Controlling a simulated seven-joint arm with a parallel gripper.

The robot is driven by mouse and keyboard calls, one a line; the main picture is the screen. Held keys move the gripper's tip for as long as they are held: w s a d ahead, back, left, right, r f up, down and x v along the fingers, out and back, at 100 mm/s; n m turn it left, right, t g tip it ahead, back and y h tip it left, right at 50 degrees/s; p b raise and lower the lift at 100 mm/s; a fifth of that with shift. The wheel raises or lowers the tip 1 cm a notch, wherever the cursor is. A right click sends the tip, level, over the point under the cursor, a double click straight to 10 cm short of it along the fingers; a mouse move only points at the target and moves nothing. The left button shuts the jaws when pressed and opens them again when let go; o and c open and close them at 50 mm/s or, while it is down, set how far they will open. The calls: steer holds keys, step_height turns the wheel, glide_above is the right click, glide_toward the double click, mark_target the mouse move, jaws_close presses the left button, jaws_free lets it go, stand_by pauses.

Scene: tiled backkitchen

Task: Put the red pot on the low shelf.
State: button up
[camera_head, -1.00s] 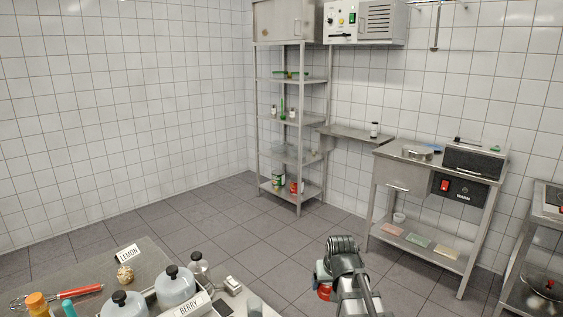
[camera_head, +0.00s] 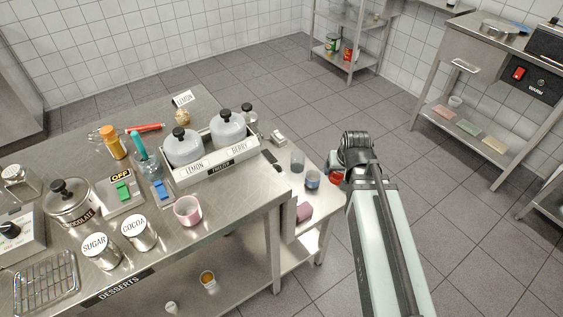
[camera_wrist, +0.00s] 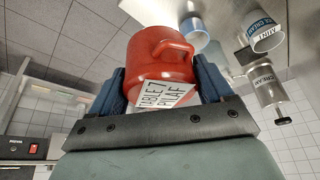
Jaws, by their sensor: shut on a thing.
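The red pot (camera_wrist: 160,58) has a loop handle and a white label reading "TABLE 7 PILAF". My gripper (camera_wrist: 160,88) is shut on it, with a dark blue finger on each side. A low shelf (camera_head: 448,140) under the warming counter at the right holds coloured mats and a small cup. The dessert table also has a lower shelf (camera_head: 235,297). I cannot tell which one the task means.
A metal rack (camera_head: 349,68) with cans stands at the back. Tiled floor (camera_head: 380,110) lies clear between them.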

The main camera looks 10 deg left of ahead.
steer(key=shift+w+a+f+n+g+y, duration=0.15)
steer(key=shift+a+f+n, duration=0.6)
steer(key=shift+f, duration=1.55)
steer(key=shift+w+a+f+n+g+y, duration=0.1)
steer(key=shift+w+a+f+n+y, duration=0.15)
steer(key=shift+a+f, duration=1.5)
steer(key=shift+w+a+f+n+g+y, duration=0.1)
steer(key=shift+a+f+n+y, duration=0.35)
steer(key=shift+f, duration=2.45)
steer(key=shift+d+f+h, duration=0.15)
steer(key=shift+h, duration=0.1)
steer(key=o, duration=1.3)
steer(key=v, duration=0.7)
steer(key=shift+r, duration=0.35)
steer(key=shift+s, duration=0.15)
